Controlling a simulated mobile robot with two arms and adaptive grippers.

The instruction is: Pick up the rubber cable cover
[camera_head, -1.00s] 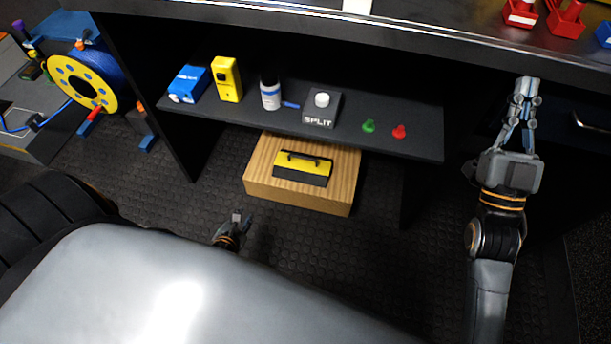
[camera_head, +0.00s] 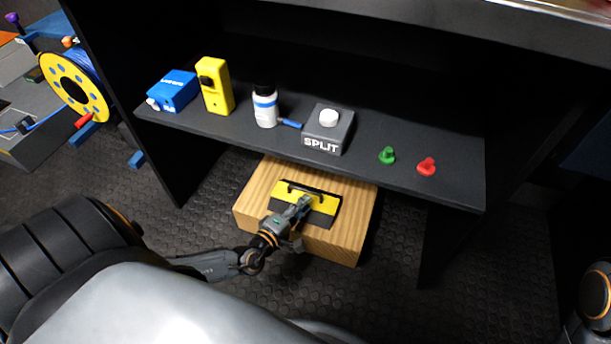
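The rubber cable cover (camera_head: 328,203), yellow on top with a black base and a dark handle, lies on a wooden block (camera_head: 252,205) under the shelf. My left gripper (camera_head: 303,203) reaches over the middle of the cover from the lower left, at its handle. It hides part of the cover. I cannot tell whether its fingers are open or shut, or whether they touch the handle. Only a piece of my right arm shows at the right edge; its gripper is out of view.
The black shelf (camera_head: 400,184) overhangs the back of the block. It carries a blue box (camera_head: 173,91), a yellow device (camera_head: 216,86), a white bottle (camera_head: 265,108), a grey SPLIT box (camera_head: 325,132), and a green (camera_head: 387,156) and a red piece (camera_head: 427,167). A cable reel (camera_head: 75,88) stands at left.

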